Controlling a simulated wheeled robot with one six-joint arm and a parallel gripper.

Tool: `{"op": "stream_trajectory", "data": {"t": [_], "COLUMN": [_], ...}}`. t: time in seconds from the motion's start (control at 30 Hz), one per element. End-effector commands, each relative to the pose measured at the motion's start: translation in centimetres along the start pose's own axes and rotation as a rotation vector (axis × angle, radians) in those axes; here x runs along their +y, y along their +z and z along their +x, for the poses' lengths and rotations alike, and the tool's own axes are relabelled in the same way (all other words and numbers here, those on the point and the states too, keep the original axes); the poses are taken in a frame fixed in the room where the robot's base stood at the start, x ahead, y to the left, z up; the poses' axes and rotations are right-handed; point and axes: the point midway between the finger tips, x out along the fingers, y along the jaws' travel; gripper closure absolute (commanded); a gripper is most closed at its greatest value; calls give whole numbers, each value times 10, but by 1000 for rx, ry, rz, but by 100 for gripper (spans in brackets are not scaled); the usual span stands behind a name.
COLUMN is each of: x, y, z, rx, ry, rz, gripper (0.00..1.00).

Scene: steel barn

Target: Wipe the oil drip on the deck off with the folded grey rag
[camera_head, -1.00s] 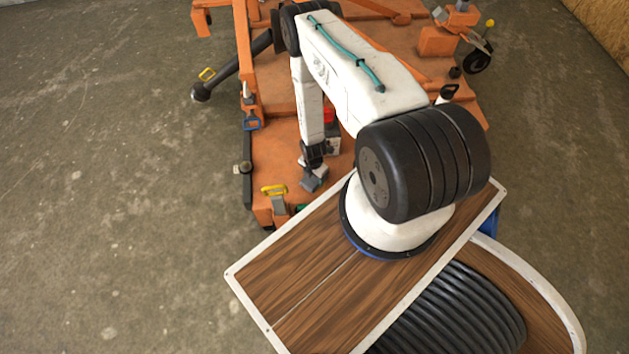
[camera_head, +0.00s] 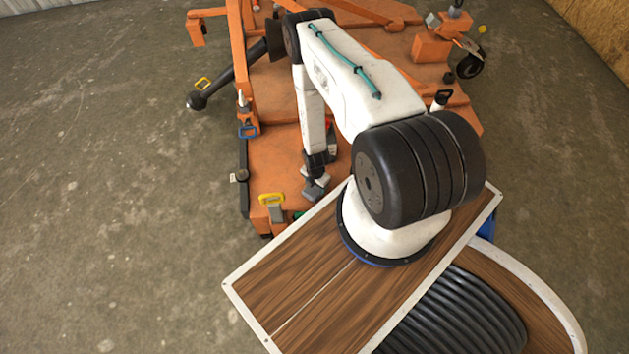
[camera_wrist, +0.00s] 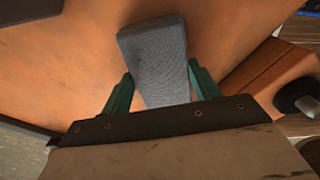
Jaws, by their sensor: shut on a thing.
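The folded grey rag (camera_wrist: 155,58) is between the two green fingers of my gripper (camera_wrist: 160,88) in the wrist view, and the gripper is shut on it. Beyond the rag lies the orange deck (camera_wrist: 80,55). In the head view my gripper (camera_head: 314,188) is low over the near part of the orange deck (camera_head: 275,160), with the rag only a small grey shape at its end. I cannot tell whether the rag touches the deck. No oil drip can be made out in either view; it may be hidden by the rag, gripper or arm.
A yellow-handled grey part (camera_head: 272,205) stands at the deck's near left corner. A blue-ringed fitting (camera_head: 247,130) is on the left edge. A black wheel (camera_head: 468,62) is at the far right. Bare concrete floor (camera_head: 100,200) lies open to the left.

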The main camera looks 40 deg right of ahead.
Motion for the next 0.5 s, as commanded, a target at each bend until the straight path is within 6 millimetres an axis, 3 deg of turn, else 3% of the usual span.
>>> {"op": "stream_trajectory", "data": {"t": [0.5], "x": [-22], "y": [-22], "z": [1], "rx": [1], "ry": [-1], "rz": [0], "gripper": [76]}}
